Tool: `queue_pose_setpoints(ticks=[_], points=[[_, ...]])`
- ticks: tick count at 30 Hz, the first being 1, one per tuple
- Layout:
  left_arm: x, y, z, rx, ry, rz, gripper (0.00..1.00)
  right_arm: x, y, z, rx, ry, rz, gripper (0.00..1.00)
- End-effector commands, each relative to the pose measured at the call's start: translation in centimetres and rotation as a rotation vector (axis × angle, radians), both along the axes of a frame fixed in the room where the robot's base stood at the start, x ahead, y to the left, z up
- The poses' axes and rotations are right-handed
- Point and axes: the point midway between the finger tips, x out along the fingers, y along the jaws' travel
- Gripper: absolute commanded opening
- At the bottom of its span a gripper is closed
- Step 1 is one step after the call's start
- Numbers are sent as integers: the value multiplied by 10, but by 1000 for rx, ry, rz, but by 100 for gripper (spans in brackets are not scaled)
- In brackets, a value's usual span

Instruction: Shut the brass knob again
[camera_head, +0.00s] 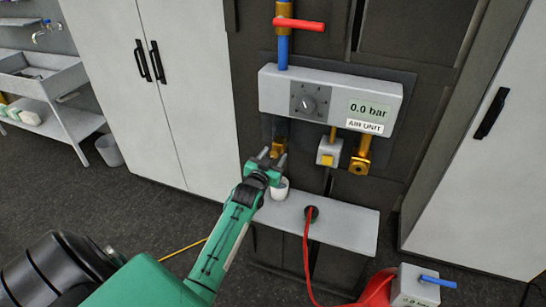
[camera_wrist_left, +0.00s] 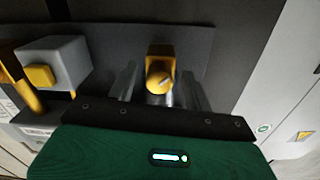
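The brass knob (camera_head: 279,146) sticks out beneath the left end of the air unit (camera_head: 275,92). My left gripper (camera_head: 271,157) is just below and in front of the knob in the head view. It is open, with one finger on each side of the knob in the left wrist view (camera_wrist_left: 160,88). Gaps show between the fingers and the knob, and I cannot tell how deep it sits between them. My right gripper is not in view.
A grey block with a yellow button (camera_head: 327,152) and a brass fitting (camera_head: 361,158) hang to the right. A white cup (camera_head: 280,188) and a red hose (camera_head: 307,250) are at the grey shelf (camera_head: 345,226). The display (camera_head: 369,109) reads 0.0 bar.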

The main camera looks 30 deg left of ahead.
Motion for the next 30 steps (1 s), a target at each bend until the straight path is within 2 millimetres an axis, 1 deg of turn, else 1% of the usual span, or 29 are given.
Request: queue_pose_setpoints(ticks=[7, 11, 14, 17, 24, 30], points=[[-1, 0, 1, 1, -2, 0, 50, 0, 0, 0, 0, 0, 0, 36], [-9, -2, 0, 2, -3, 1, 50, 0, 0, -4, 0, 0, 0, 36], [-22, -4, -2, 1, -1, 1, 50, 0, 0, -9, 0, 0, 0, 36], [-40, -8, -3, 1, -2, 0, 50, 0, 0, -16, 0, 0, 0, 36], [-88, -19, -3, 1, 0, 0, 50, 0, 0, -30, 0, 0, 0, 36], [-119, -25, -1, 0, 0, 0, 50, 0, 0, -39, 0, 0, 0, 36]])
